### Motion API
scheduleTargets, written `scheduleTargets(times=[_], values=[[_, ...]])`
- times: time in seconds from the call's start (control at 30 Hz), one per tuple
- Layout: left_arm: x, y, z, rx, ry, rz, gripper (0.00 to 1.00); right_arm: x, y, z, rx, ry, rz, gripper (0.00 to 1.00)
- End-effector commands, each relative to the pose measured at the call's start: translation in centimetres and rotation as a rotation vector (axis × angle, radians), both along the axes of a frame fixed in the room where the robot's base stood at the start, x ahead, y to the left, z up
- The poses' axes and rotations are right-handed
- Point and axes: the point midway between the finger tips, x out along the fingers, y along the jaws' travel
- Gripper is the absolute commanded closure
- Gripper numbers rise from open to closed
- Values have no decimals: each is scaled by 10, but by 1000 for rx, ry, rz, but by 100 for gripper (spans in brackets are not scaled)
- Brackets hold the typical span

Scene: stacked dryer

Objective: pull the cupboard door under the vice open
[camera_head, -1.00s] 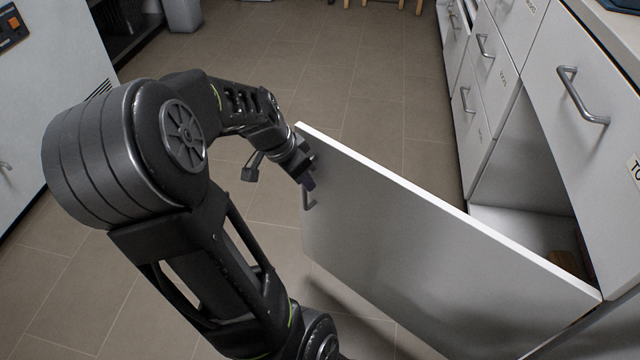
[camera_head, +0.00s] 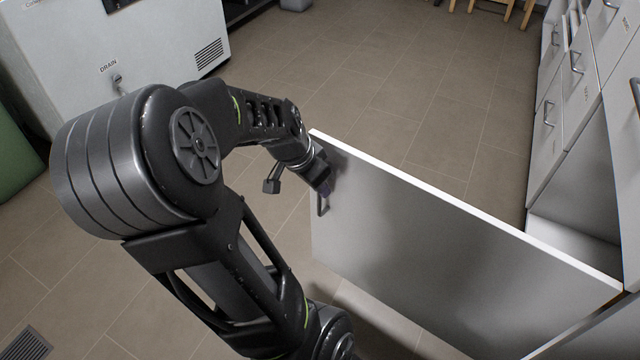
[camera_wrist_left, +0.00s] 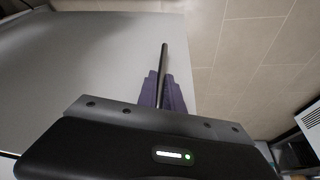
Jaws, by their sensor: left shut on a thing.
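The white cupboard door (camera_head: 430,240) stands wide open, swung out from the cupboard (camera_head: 575,240) on the right. Its bar handle (camera_head: 321,203) is near the door's free edge. My left gripper (camera_head: 325,188) is at that handle. In the left wrist view the purple fingers of my left gripper (camera_wrist_left: 162,93) are shut on the dark handle bar (camera_wrist_left: 163,62), with the door face (camera_wrist_left: 85,70) beside it. The vice is out of view. My right gripper is not in view.
Drawers with bar handles (camera_head: 549,112) line the right side. A white machine marked DRAIN (camera_head: 150,60) stands at the upper left. A floor grate (camera_head: 25,345) lies at lower left. The tiled floor (camera_head: 400,80) between is clear.

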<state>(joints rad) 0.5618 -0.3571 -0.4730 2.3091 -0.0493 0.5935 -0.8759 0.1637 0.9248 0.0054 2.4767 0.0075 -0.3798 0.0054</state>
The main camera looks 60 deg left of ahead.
Motion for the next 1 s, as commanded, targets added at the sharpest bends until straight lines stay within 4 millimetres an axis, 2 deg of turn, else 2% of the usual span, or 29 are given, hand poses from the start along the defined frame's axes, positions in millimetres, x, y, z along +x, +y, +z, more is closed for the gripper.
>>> scheduleTargets(times=[0.1, 0.13, 0.4, 0.73, 1.0], values=[[1, 1, 1, 3, -2, 2, 100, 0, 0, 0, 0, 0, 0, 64], [1, 1, 1, 3, -2, 2, 88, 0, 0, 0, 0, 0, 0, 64], [0, 0, 0, 1, -1, 0, 68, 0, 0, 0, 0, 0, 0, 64], [-1, 0, 6, 0, -1, 0, 68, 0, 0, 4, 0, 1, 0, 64], [-15, -2, 44, 2, -3, 1, 68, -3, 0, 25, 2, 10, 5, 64]])
